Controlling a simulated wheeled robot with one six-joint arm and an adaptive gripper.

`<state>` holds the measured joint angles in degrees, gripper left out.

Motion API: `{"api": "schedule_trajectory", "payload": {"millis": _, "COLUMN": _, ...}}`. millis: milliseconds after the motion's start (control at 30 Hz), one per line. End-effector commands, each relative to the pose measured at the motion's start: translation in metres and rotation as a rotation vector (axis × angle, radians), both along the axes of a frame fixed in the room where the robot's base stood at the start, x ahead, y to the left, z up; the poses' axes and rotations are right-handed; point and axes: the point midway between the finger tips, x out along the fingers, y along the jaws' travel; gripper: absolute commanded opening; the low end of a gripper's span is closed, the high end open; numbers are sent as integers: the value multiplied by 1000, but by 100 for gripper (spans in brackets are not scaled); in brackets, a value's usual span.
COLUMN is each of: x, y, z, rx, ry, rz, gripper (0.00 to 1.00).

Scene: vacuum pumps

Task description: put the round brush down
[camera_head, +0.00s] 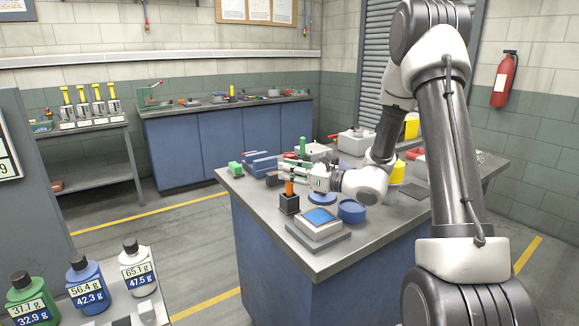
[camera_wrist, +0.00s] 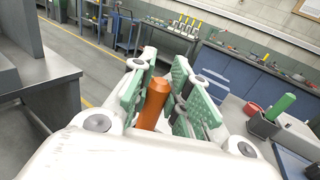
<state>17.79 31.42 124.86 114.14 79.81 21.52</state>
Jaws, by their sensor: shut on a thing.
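The round brush shows as an orange handle (camera_head: 289,188), upright at the near left part of the workbench. My gripper (camera_head: 291,174) reaches in from the right and is shut on this handle. In the wrist view, the handle (camera_wrist: 154,103) stands between the green finger pads of my gripper (camera_wrist: 163,92). A small black holder (camera_head: 289,205) is directly below the handle in the head view. The brush's lower end is hidden, so I cannot tell whether it is inside the holder or just above it.
A grey block with a blue top (camera_head: 319,217) and a round blue dish (camera_head: 351,211) are right of the holder. A green handle (camera_wrist: 281,104) stands in a dark holder in the wrist view. Blue parts (camera_head: 262,164) lie behind. The bench's front left edge is close.

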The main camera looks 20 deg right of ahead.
Motion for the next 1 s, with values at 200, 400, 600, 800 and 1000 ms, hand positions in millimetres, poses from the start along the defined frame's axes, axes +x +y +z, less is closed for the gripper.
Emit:
{"api": "schedule_trajectory", "payload": {"millis": 200, "x": 0, "y": 0, "z": 0, "rx": 0, "ry": 0, "rz": 0, "gripper": 0}}
{"api": "schedule_trajectory", "payload": {"millis": 400, "x": 0, "y": 0, "z": -1, "rx": 0, "ry": 0, "rz": 0, "gripper": 0}}
{"api": "schedule_trajectory", "payload": {"millis": 600, "x": 0, "y": 0, "z": -4, "rx": -1, "ry": 1, "rz": 0, "gripper": 0}}
{"api": "schedule_trajectory", "payload": {"millis": 800, "x": 0, "y": 0, "z": -5, "rx": -1, "ry": 1, "rz": 0, "gripper": 36}}
{"api": "schedule_trajectory", "payload": {"millis": 1000, "x": 0, "y": 0, "z": -5, "rx": 0, "ry": 0, "rz": 0, "gripper": 43}}
